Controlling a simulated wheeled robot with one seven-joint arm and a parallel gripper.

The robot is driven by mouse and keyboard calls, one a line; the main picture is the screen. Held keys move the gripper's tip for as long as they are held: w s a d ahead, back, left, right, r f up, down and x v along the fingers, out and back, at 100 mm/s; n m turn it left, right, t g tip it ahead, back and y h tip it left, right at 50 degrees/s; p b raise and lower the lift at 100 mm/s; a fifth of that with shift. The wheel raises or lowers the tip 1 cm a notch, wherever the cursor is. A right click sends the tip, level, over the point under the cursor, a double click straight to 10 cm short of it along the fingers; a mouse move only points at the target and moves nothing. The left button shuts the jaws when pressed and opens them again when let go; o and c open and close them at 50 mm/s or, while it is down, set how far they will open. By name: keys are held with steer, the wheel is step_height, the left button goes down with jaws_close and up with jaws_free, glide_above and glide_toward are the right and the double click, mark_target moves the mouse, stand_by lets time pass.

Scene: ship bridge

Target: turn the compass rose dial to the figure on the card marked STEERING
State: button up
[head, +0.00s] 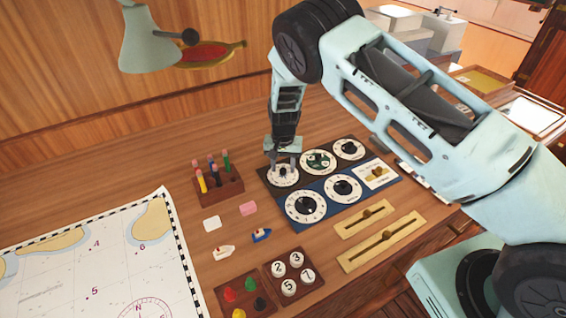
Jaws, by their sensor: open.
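A dial panel (332,207) lies on the wooden desk, with several round white-faced dials in two rows. My gripper (283,167) points down over the back-left dial (283,178), its open fingers at that dial's knob; contact is unclear. The back-middle dial (318,162) has a dark green centre with a pale mark. The back-right dial (348,149), front-left dial (305,206) and front-right dial (342,188) have black knobs. I cannot tell for certain which is the compass rose.
A peg block (218,188) stands just left of my gripper. Brass slider plates (381,236) lie in front of the panel. Small toy boats (261,236), a number-peg block (294,276) and a coloured-peg block (242,298) stand nearer. A chart (95,265) covers the left; a lamp (150,40) overhangs behind.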

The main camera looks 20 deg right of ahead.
steer(key=shift+f, duration=0.15)
steer(key=shift+c, duration=0.3)
jaws_close()
steer(key=shift+f+n+b, duration=0.1)
steer(key=shift+n+b, duration=0.2)
steer(key=shift+b, duration=0.3)
